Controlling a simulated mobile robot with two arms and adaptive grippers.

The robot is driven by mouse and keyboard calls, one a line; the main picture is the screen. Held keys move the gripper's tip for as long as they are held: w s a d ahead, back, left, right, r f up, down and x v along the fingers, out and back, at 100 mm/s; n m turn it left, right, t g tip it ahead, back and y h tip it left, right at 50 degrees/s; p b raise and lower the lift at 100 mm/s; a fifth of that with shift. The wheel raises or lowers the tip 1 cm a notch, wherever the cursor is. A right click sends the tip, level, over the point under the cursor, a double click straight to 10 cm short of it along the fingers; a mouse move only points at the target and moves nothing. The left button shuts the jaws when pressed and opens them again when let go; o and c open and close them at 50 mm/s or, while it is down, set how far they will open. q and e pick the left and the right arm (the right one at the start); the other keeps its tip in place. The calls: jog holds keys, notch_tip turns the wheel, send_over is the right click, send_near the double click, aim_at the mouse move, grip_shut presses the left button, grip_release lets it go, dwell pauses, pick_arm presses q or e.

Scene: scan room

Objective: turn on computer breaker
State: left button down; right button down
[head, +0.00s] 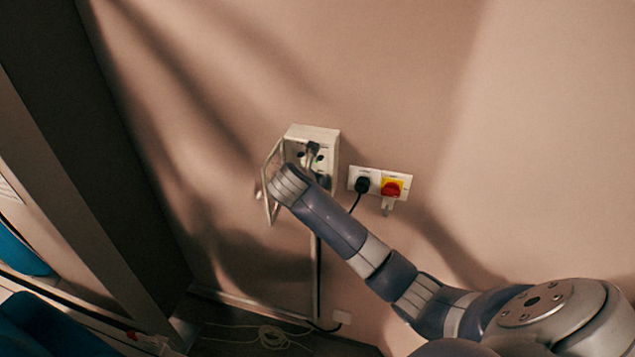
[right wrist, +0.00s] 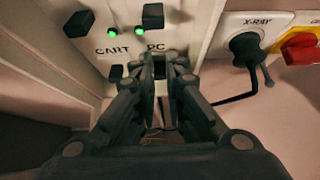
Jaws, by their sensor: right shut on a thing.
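The breaker box (head: 325,137) is a pale box on the wall in the head view, with its clear door (head: 270,190) swung open to the left. The right wrist view shows its panel (right wrist: 125,15) with CART and PC labels and two lit green lights. Dark switches sit above the labels, and a small dark switch (right wrist: 115,71) sits below CART. My right gripper (head: 313,158) reaches into the box, its fingertips (right wrist: 159,66) shut on a dark switch below PC, mostly hidden between them. My left gripper is not in view.
Right of the box is a wall plate (right wrist: 228,20) marked X-RAY with a black plug (head: 362,185), beside a red and yellow rotary switch (head: 391,187). A dark cabinet (head: 95,150) stands at the left. A cable (head: 268,338) lies on the floor.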

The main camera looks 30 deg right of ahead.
jog(key=c, duration=1.9)
grip_release()
jog(key=v, duration=1.2)
notch_tip(320, 180, down, 25)
jog(key=w+m+g+y+b, duration=0.1)
jog(key=m+y+b, duration=0.1)
jog(key=m+b, duration=0.25)
jog(key=s+a+f+m+g+y+b, duration=0.1)
jog(key=s+f+m+b, duration=0.2)
jog(key=f, duration=0.9)
jog(key=s+a+f+m+g+y+b, duration=0.15)
jog(key=s+f, duration=0.45)
jog(key=f, duration=0.6)
jog(key=s+a+f+m+y+b, duration=0.25)
jog(key=s+f+m, duration=0.45)
jog(key=s+f, duration=1.05)
jog(key=s+f+m+b, duration=0.1)
jog(key=s+f+m, duration=0.1)
jog(key=s, duration=0.5)
jog(key=s+a+f+m+g+b, duration=0.1)
jog(key=s+f+m, duration=0.2)
jog(key=s, duration=0.4)
jog(key=s+a+f+m+g+b, duration=0.1)
jog(key=s+f+m, duration=0.1)
jog(key=s+f, duration=0.3)
jog(key=shift+s+a+f+m+y, duration=0.1)
jog(key=shift+s+m+y, duration=0.25)
jog(key=shift+s, duration=0.8)
